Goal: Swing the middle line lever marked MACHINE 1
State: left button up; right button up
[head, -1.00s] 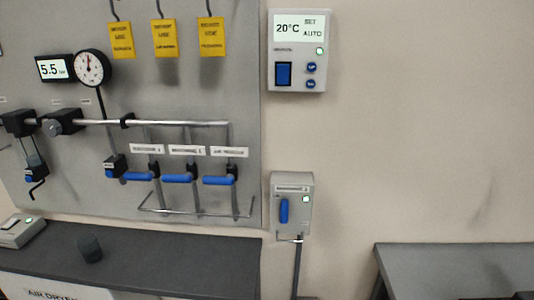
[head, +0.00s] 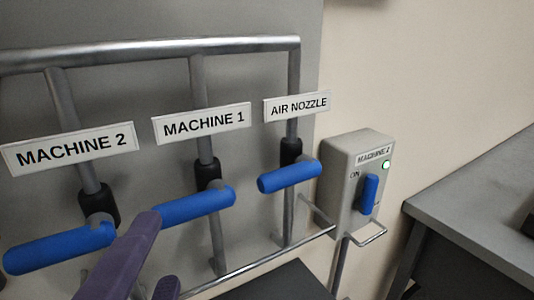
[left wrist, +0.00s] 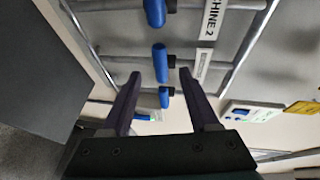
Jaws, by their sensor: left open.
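The MACHINE 1 lever (head: 195,206) is the middle of three blue handles, under the white MACHINE 1 label (head: 204,123). It lies crosswise to its vertical pipe, its left end partly covered by a finger. My left gripper (head: 158,251), with purple fingers, is open and empty in front of that left end. In the left wrist view the gripper (left wrist: 160,76) points at the panel, and the middle blue lever (left wrist: 160,62) shows between its fingertips in the picture. I see no clear contact. My right gripper is out of view.
The MACHINE 2 lever (head: 60,248) is left and the AIR NOZZLE lever (head: 290,177) right, both crosswise. A metal guard rail (head: 265,262) runs below. A grey switch box (head: 345,170) with a blue handle and lit lamp is right, near a grey table (head: 475,205).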

aim_at(181, 216)
pick_arm(q)
jog(key=x, duration=0.2)
jog(key=p+x, duration=0.1)
jog(key=x, duration=0.5)
jog(key=shift+w+d, duration=0.2)
jog(key=shift+d, duration=0.05)
jog(key=shift+w+a+f+p, duration=0.2)
jog(key=shift+w+p, duration=0.1)
jog(key=shift+w, duration=0.2)
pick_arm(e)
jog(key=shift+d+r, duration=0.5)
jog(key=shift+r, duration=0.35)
pick_arm(q)
jog(key=c, duration=0.5)
grip_shut()
